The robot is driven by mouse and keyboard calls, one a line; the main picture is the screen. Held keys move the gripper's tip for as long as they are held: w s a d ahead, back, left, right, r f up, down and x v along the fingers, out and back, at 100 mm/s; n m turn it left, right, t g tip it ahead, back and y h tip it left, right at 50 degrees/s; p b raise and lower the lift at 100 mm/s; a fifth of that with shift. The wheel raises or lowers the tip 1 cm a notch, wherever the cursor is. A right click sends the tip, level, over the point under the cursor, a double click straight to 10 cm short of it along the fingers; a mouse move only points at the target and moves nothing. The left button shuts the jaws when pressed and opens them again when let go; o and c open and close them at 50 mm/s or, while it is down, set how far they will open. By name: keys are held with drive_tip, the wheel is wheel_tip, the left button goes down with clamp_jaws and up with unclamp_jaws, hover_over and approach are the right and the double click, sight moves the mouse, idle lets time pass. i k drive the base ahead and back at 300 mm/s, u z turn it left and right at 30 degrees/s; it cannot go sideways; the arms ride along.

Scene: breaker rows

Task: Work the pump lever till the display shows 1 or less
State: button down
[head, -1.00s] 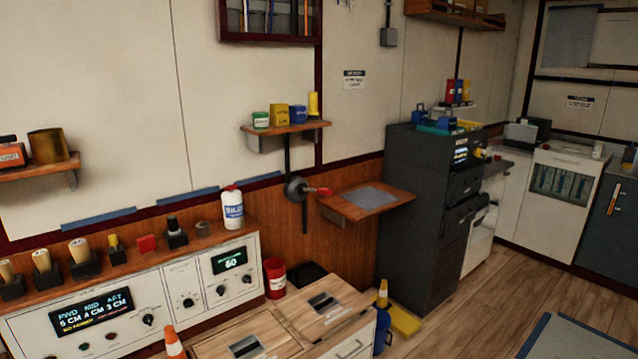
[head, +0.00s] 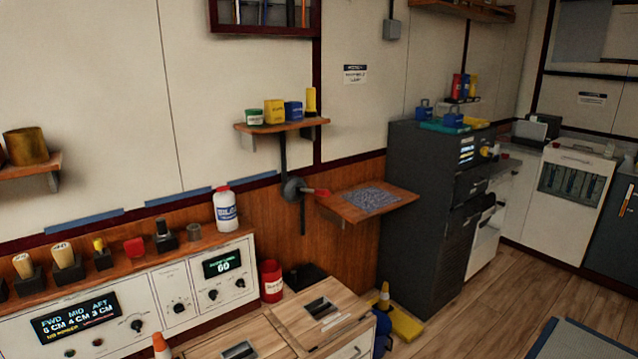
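A round dark fitting with a red-handled lever (head: 316,192) is mounted on a vertical dark pipe on the wood-panelled wall; the red handle points right, roughly level. It looks like the pump lever, but I see no label. A small display (head: 223,264) on the white console reads what looks like 60, with small blurred text above it. A wider display (head: 75,318) on the left of the console shows FWD, MID and AFT with centimetre values, blurred. My gripper is not in view.
A wooden fold-out shelf (head: 350,212) juts out right of the lever. A wooden-topped counter (head: 290,325), a red canister (head: 272,280) and an orange cone (head: 161,345) stand below. A dark cabinet (head: 425,215) stands right. A yellow wet-floor-like stand (head: 400,318) lies before it; wooden floor beyond is open.

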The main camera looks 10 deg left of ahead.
sight(318, 191)
drive_tip(key=u, duration=0.6)
drive_tip(key=i, duration=0.5)
drive_tip(key=u, duration=0.75)
drive_tip(key=i, duration=0.8)
drive_tip(key=u, duration=0.35)
